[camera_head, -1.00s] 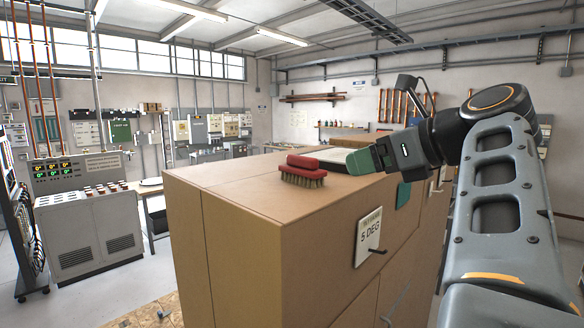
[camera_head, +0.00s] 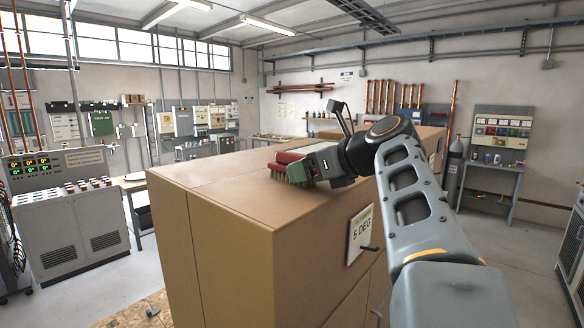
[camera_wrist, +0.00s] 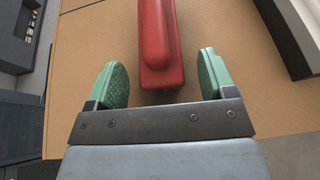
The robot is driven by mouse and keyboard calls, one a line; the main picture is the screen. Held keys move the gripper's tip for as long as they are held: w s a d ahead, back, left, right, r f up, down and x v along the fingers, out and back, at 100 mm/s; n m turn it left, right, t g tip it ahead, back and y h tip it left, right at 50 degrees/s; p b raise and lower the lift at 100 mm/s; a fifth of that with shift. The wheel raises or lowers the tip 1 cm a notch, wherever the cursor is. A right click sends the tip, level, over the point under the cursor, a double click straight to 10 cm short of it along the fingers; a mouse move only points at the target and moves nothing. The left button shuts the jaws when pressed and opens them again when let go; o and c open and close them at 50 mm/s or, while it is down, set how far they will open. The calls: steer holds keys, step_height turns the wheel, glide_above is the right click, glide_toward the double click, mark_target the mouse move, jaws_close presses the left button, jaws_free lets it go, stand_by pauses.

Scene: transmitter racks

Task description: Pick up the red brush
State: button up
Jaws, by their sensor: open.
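The red brush (camera_head: 288,158) lies bristles down on top of the tan cabinet (camera_head: 221,180), near its front edge. In the wrist view the red brush (camera_wrist: 158,45) runs lengthwise away from me, its near end between the two green fingers. My gripper (camera_wrist: 158,84) is open, with a gap on both sides of the brush. In the head view my gripper (camera_head: 297,173) is low over the cabinet top, overlapping the brush's right end and hiding part of it.
A plate marked "5 DEG" (camera_head: 360,234) and a dark handle are on the cabinet's front face. A grey control console (camera_head: 68,215) stands at left. A dark-edged object (camera_wrist: 275,35) lies on the cabinet top right of the brush in the wrist view. The cabinet top left of the brush is clear.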

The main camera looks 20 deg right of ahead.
steer(key=shift+x, duration=1.55)
steer(key=shift+c, duration=0.3)
steer(key=c, duration=1)
steer(key=shift+o, duration=0.2)
steer(key=shift+r, duration=0.15)
